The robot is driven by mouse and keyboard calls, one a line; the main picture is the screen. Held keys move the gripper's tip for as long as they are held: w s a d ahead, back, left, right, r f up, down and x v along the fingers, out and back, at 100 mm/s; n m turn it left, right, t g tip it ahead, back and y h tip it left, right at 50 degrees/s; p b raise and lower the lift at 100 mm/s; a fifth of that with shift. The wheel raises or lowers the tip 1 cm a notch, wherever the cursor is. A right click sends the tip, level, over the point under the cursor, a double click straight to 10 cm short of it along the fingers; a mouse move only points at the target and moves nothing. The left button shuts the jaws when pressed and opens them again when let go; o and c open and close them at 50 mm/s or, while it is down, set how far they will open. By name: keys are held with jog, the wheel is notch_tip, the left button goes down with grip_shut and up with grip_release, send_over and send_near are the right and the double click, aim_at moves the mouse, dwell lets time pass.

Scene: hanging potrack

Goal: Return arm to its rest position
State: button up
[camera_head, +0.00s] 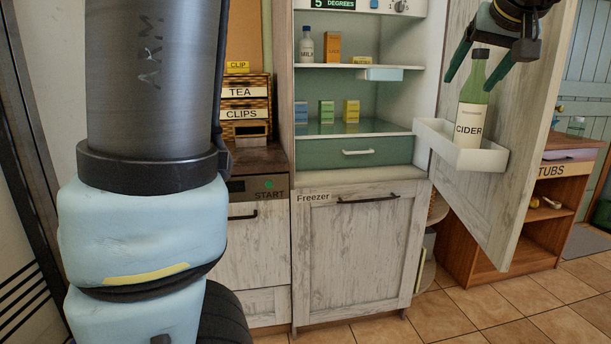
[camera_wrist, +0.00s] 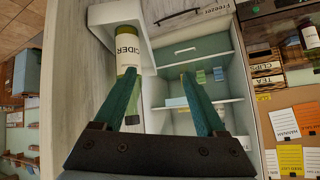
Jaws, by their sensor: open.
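My gripper (camera_head: 482,66) is at the upper right of the head view, in front of the open fridge door (camera_head: 505,130). Its two green fingers are spread around or just above the neck of a cider bottle (camera_head: 470,124); I cannot tell whether they touch it. The bottle stands upright in the white door shelf (camera_head: 490,160). In the wrist view the fingers (camera_wrist: 155,85) are apart, with the cider bottle (camera_wrist: 127,50) beside the left finger and partly hidden by it.
The open fridge (camera_head: 350,95) holds a milk bottle (camera_head: 306,45) and several small boxes. The freezer front (camera_head: 355,255) below is closed. A wooden shelf unit (camera_head: 540,215) stands behind the door. The tiled floor (camera_head: 465,310) in front is clear.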

jog(key=w+a+f+g+y+p, duration=0.1)
jog(key=w+a+f+g, duration=0.25)
jog(key=a+f, duration=0.6)
jog(key=s+a+f+n+g+p, duration=0.1)
jog(key=s+a+f+g+p, duration=0.1)
jog(key=a+f, duration=0.7)
jog(key=s+a+f+n+g+p, duration=0.1)
jog(key=s+a+f, duration=0.4)
jog(key=a, duration=1.2)
notch_tip(320, 180, down, 5)
jog(key=shift+s+r+n+g+p, duration=0.15)
jog(key=shift+n+g+p, duration=0.2)
jog(key=shift+g, duration=0.5)
